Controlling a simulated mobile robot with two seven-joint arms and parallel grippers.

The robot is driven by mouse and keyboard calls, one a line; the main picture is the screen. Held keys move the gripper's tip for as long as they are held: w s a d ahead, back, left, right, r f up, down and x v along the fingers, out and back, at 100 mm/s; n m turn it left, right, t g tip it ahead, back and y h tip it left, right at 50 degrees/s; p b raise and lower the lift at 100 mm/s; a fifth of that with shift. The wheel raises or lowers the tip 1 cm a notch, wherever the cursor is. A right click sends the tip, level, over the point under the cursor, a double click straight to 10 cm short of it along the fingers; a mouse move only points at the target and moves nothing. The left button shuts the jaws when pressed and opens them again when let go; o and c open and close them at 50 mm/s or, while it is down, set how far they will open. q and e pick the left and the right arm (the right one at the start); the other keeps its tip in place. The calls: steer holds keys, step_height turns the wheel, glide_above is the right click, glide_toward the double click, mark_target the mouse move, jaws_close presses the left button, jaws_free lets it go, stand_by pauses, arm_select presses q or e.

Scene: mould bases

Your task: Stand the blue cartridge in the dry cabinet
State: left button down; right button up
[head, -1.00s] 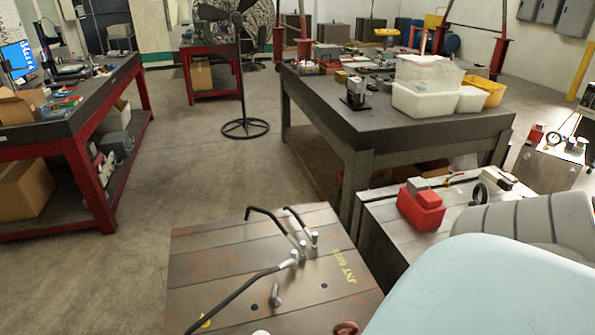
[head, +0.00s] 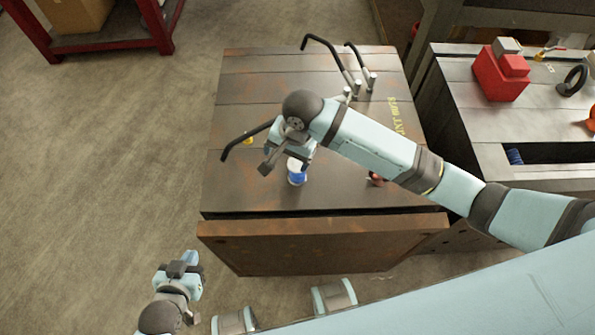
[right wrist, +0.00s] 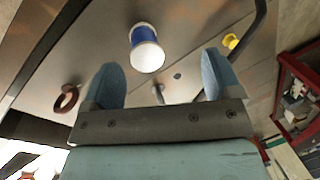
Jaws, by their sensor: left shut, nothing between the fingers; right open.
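The blue cartridge (head: 297,176), a small blue cylinder with a white top, stands on the rusty brown mould base (head: 240,185). In the right wrist view the cartridge (right wrist: 145,45) shows its white end, just beyond the fingertips and between their lines. My right gripper (head: 287,160) is open above and beside it; its two fingers show apart in the right wrist view (right wrist: 163,78). I see nothing held in it. My left gripper (head: 190,260) is shut and empty, low at the left, over the floor. I cannot make out a dry cabinet.
Black bent handles (head: 322,45) rise from the mould base's far side; another bar (head: 243,140) is at its left. A reddish ring (right wrist: 67,97) lies nearby. A second block at right carries a red box (head: 501,72) and has a dark slot (head: 560,153).

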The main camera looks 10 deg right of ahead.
mark_target(297, 164)
steer(key=f, duration=0.1)
steer(key=w+d+f+m+h, duration=0.1)
steer(key=f, duration=0.1)
steer(key=d+f+m+h+b, duration=0.1)
steer(key=f, duration=0.1)
steer(key=shift+w+d+f+g, duration=0.2)
steer(key=shift+d+f+g, duration=0.05)
steer(key=shift+g, duration=0.15)
steer(key=shift+w+f, duration=0.15)
steer(key=shift+f, duration=1.35)
steer(key=shift+w+f, duration=0.15)
steer(key=shift+f, duration=1.3)
steer(key=shift+c, duration=0.5)
steer(key=c, duration=1.1)
steer(key=shift+o, duration=0.2)
